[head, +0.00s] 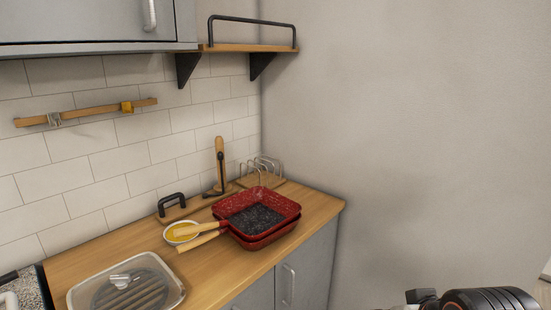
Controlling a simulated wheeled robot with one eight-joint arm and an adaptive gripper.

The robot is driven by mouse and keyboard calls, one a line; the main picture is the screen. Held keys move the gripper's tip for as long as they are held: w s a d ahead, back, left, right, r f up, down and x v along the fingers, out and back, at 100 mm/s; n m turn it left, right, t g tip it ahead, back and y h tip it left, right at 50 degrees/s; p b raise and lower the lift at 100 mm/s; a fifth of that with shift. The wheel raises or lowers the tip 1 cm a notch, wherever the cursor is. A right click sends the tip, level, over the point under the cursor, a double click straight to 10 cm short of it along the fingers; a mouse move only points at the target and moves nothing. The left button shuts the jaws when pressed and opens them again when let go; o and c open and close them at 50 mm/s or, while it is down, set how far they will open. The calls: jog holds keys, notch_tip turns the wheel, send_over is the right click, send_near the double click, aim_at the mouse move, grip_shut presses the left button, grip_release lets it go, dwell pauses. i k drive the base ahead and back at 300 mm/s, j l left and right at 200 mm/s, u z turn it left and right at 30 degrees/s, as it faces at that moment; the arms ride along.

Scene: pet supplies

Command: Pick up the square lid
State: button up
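A square lid (162,276) with a clear, glassy top and a pale rim lies at the lower left of the wooden counter (230,283). A metallic handle (122,280) stands near its middle, and dark stripes show through it. The lower edge of the lid is cut off by the picture. My gripper's fingers are not in view.
Two stacked red square pans (285,215) with wooden handles stand on the counter, right of the lid. A small bowl with yellow contents (178,237) sits beside them. A wire rack (262,172) stands at the back corner. A shelf (250,48) hangs above.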

aim_at(153, 285)
jog(key=u, duration=1.6)
